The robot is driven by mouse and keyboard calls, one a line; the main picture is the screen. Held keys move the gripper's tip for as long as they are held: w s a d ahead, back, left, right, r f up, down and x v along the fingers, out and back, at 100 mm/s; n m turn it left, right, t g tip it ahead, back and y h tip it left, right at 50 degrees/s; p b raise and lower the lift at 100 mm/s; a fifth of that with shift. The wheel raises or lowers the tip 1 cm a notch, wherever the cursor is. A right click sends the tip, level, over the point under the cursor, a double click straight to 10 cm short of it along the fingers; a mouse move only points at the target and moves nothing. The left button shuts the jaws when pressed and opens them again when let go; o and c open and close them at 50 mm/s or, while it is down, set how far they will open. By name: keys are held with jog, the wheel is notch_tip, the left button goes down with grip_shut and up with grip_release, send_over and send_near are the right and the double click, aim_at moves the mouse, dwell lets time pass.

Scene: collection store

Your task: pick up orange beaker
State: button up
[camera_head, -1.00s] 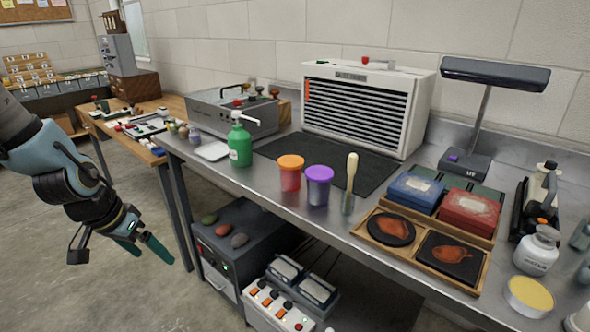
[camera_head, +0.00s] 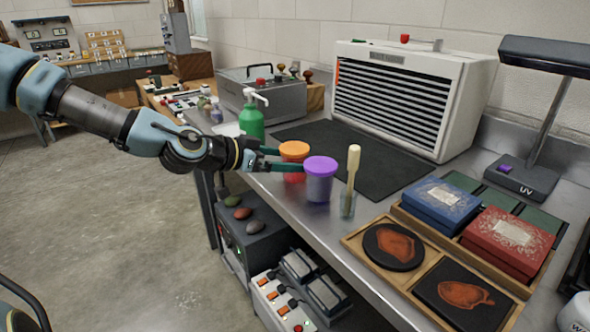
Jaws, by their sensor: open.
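The orange beaker (camera_head: 294,151), a red cup with an orange top, stands upright on the metal bench near its front edge. My gripper (camera_head: 285,160) is level with it, coming from the left with its green fingers apart. One finger shows at the beaker's left side and the other passes in front of its lower part. I cannot tell whether either finger touches it. The lower part of the beaker is partly hidden by the near finger.
A purple-topped beaker (camera_head: 319,180) stands close to the right, near the near fingertip. A green pump bottle (camera_head: 252,121) stands behind my gripper.

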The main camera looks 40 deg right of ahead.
aim_at(304, 160)
jog(key=p+x, duration=0.2)
jog(key=x, duration=0.3)
jog(key=shift+s+d+r, duration=0.15)
jog(key=shift+d+f, duration=0.3)
jog(key=shift+d, duration=0.05)
jog(key=c, duration=1.3)
jog(key=shift+r, duration=0.1)
